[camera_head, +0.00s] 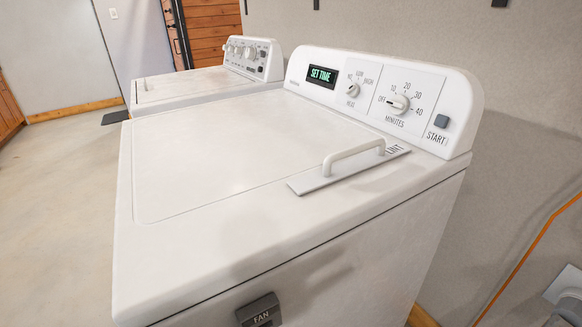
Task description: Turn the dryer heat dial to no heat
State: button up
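The white dryer (230,160) fills the middle of the view, with its control panel (455,90) along the raised back. The heat dial (353,90) is a small round white knob right of the green-lit display (322,76), which reads SET TIME. Small labels that look like NO, LOW and HIGH sit above the dial, with one word below it. The dial is too small to tell where it points. My gripper is not in view, and nothing touches the dial.
A larger minutes dial (397,103) sits right of the heat dial, then a grey start button (441,121). A raised handle (353,156) stands on the dryer top. A dark FAN control (260,312) is on the front. Another white machine (190,85) stands behind left.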

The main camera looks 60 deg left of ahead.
aim_at(353, 90)
jog(key=u, duration=1.75)
